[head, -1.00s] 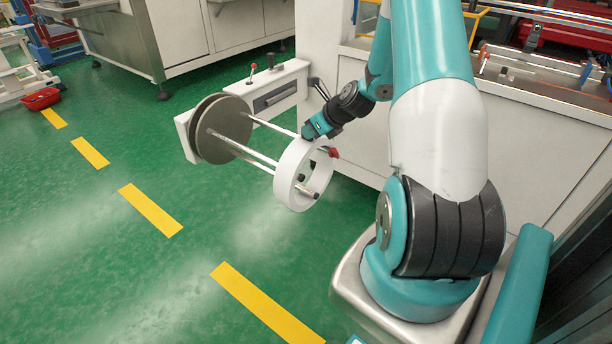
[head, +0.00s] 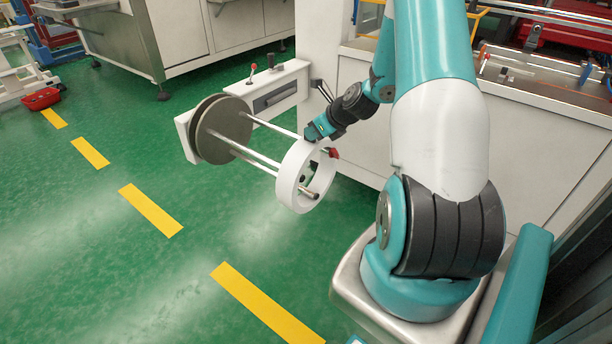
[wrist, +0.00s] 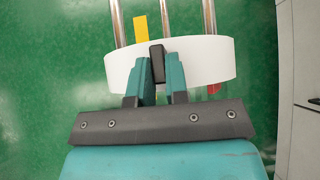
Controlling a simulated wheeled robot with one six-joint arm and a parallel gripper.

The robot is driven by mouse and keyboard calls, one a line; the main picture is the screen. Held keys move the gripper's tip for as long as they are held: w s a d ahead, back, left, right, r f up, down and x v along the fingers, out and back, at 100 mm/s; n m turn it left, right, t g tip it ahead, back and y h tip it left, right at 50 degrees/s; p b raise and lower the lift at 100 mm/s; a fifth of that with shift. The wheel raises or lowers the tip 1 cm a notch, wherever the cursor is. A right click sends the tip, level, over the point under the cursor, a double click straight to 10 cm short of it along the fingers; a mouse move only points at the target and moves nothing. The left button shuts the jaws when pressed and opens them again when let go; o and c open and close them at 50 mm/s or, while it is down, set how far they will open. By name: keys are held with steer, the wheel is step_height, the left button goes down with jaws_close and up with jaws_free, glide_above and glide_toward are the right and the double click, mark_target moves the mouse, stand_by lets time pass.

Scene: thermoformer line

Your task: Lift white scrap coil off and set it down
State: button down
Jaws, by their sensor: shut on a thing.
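The white scrap coil (head: 291,177) is a wide white ring near the free ends of the winder's metal rods (head: 262,158). The rods run into the ring, and a rod end shows inside its opening. My gripper (head: 316,137) is at the coil's upper rim. A round grey disc (head: 220,128) stands at the far end of the rods.
A red tip (head: 334,153) ends one rod just right of the coil. A white machine cabinet (head: 352,150) stands close behind my gripper. The green floor (head: 215,215) with yellow dashes is open to the left and front.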

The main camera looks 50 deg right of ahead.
steer(key=s+p, duration=0.1)
steer(key=s, duration=0.8)
steer(key=shift+d, duration=0.35)
stand_by(1.0)
stand_by(0.3)
